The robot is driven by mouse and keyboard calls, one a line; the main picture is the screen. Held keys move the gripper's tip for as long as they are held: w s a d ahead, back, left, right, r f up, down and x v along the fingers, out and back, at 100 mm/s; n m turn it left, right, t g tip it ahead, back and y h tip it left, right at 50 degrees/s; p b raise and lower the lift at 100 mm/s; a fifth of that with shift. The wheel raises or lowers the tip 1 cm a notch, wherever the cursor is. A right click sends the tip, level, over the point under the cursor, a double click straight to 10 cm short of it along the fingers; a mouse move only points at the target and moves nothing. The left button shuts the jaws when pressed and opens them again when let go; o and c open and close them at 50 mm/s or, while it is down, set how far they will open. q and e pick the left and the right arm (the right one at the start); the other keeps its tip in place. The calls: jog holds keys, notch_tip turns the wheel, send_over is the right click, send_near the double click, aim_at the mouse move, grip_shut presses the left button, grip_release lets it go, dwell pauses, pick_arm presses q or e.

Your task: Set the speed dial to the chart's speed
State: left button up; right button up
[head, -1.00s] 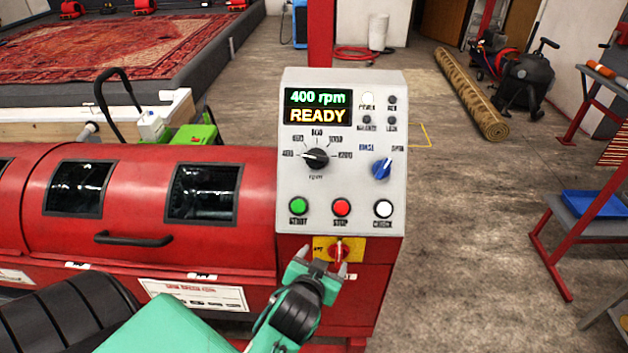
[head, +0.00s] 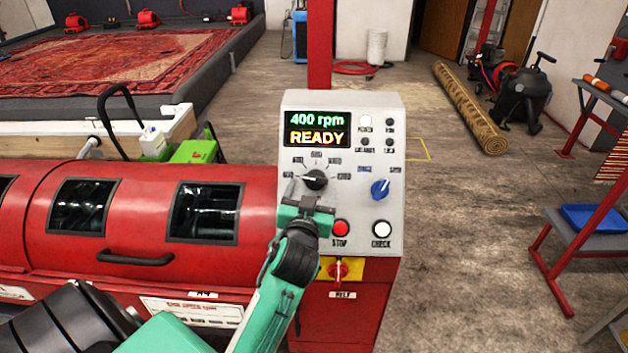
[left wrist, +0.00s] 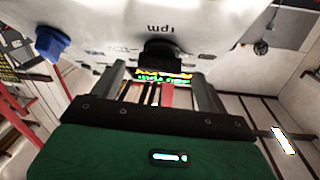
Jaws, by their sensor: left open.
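The speed dial (head: 316,180) is a black knob on the grey control panel, its light pointer turned left toward the 400 mark. The display (head: 317,129) above reads "400 rpm" and "READY". My left gripper (head: 308,197) is open just below and in front of the dial, covering the green button. In the left wrist view the dial (left wrist: 160,54) stands between the open fingers, beyond their tips or near them; contact cannot be told. A white placard (head: 195,310) on the red machine has print too small to read; I cannot tell if it is the chart. My right gripper is not in view.
A blue knob (head: 380,188) sits right of the dial. The red stop button (head: 341,229) and white check button (head: 382,229) are below. A red switch on a yellow plate (head: 338,270) is lower. Open floor (head: 470,240) lies right of the panel.

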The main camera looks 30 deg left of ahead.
aim_at(310, 180)
pick_arm(q)
jog(key=shift+x, duration=1.45)
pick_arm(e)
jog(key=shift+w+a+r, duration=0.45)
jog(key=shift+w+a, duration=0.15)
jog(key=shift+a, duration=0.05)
pick_arm(q)
jog(key=shift+c, duration=0.5)
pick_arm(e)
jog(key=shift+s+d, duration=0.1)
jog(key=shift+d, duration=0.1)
